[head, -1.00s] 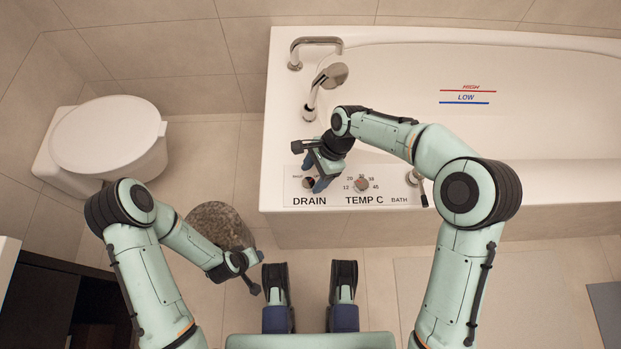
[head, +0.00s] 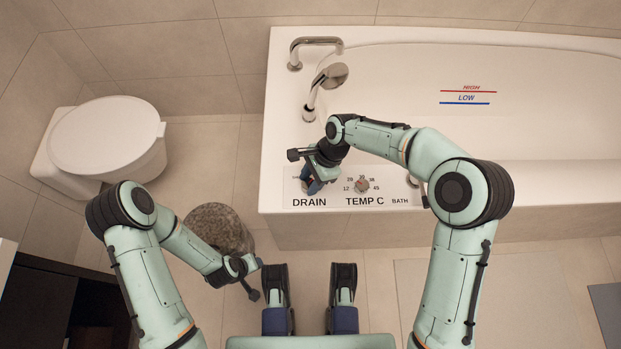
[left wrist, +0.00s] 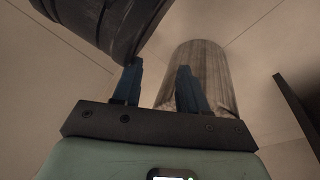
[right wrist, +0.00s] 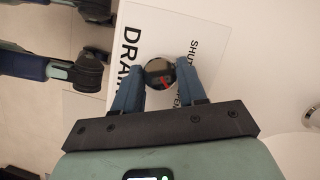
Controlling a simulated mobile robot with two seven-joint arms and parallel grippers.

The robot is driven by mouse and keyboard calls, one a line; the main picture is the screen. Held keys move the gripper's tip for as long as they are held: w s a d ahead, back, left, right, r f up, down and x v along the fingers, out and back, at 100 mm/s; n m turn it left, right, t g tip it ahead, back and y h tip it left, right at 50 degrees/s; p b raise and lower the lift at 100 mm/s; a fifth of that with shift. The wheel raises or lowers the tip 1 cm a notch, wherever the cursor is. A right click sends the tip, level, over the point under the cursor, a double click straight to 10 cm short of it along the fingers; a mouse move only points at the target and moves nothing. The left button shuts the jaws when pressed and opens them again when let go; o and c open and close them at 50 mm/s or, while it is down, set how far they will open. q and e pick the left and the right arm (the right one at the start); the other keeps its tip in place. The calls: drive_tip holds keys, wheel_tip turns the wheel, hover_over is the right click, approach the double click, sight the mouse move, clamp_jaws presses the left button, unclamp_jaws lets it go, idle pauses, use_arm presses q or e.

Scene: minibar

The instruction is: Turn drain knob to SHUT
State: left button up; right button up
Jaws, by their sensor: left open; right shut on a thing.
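The drain knob (right wrist: 160,74) is a small round dark knob with a red pointer mark, on the white panel with the word DRAIN (head: 309,203). In the right wrist view my right gripper (right wrist: 160,76) is shut on the knob, with a blue finger on each side. The SHUT lettering shows beside the knob; the other label is partly covered by a finger. In the head view my right gripper (head: 314,184) hides most of the knob. My left gripper (left wrist: 160,80) is open and empty, low at the left, away from the tub.
The TEMP C dial (head: 362,185) sits right of the drain knob, with a BATH lever (head: 424,195) beyond it. A spout and a shower head (head: 334,75) stand behind. A stone-like cylinder (head: 218,227) stands near my left gripper. A toilet (head: 107,138) is at the left.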

drive_tip(key=shift+n+g+h+p, duration=0.3)
drive_tip(key=shift+n+g+p, duration=0.3)
drive_tip(key=shift+n, duration=0.8)
drive_tip(key=n, duration=0.2)
drive_tip(key=shift+w+a+n+h+p, duration=0.1)
drive_tip(key=shift+n+h+p, duration=0.3)
drive_tip(key=n+g, duration=0.1)
drive_tip(key=n, duration=0.1)
drive_tip(key=shift+n+h, duration=0.3)
drive_tip(key=shift+h, duration=0.1)
drive_tip(key=n+h, duration=0.1)
drive_tip(key=n, duration=0.3)
drive_tip(key=shift+a+n+g+h, duration=0.15)
drive_tip(key=shift+n+g+h, duration=0.15)
drive_tip(key=shift+h, duration=0.1)
use_arm(q)
drive_tip(key=r, duration=0.2)
drive_tip(key=d+r, duration=0.1)
drive_tip(key=shift+w+d+r, duration=0.1)
drive_tip(key=shift+w+r, duration=0.05)
drive_tip(key=shift+w, duration=0.15)
use_arm(e)
drive_tip(key=n+h, duration=0.2)
drive_tip(key=n, duration=0.2)
drive_tip(key=shift+a+n, duration=0.1)
drive_tip(key=shift+n, duration=0.3)
drive_tip(key=o, duration=1)
drive_tip(key=shift+o, duration=0.2)
